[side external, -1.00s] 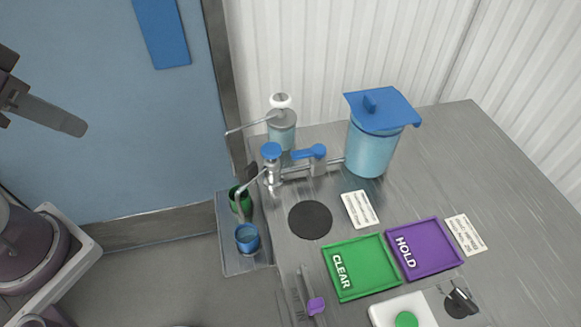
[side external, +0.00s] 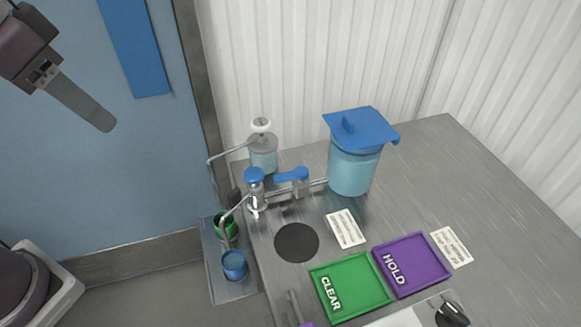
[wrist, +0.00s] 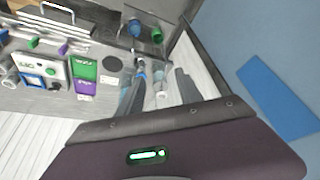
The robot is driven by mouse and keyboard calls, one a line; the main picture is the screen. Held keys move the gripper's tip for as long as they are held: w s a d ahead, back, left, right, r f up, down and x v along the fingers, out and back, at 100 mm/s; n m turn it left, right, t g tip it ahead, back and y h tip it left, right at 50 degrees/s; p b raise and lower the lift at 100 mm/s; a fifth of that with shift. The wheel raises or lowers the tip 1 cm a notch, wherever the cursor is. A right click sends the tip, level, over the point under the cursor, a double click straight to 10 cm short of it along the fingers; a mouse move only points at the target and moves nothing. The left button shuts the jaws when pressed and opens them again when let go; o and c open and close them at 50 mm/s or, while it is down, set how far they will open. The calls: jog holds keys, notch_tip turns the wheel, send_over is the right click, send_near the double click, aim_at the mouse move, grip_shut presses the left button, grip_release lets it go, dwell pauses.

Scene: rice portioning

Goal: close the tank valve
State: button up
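The clear tank (side external: 352,172) with a blue lid stands at the back of the steel counter. A thin pipe runs left from it to a tap. The valve's blue lever (side external: 291,174) sits on this pipe between tank and tap and lies roughly along it. A second blue knob (side external: 254,174) tops the tap. My gripper (side external: 104,122) is at the upper left, empty and well away from the valve. In the wrist view my gripper (wrist: 163,74) shows two grey fingers apart, with the tap area between and beyond them. The valve lever is too small to make out there.
A pump bottle (side external: 263,152) stands behind the tap. Green (side external: 225,227) and blue (side external: 234,265) cups stand on a lower ledge below the spouts. Green CLEAR (side external: 350,288) and purple HOLD (side external: 410,265) trays lie in front. A blue door panel is at left.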

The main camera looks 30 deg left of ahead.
jog(key=w+d+f+m+g, duration=0.25)
jog(key=w+d, duration=0.35)
jog(key=w, duration=0.6)
jog(key=m+g, duration=0.2)
jog(key=m, duration=0.3)
send_over(288, 174)
jog(key=shift+n+y, duration=0.25)
jog(key=shift+y, duration=0.05)
notch_tip(288, 174, down, 14)
jog(key=shift+s+f, duration=0.1)
notch_tip(288, 174, down, 7)
jog(key=shift+f, duration=0.1)
grip_shut()
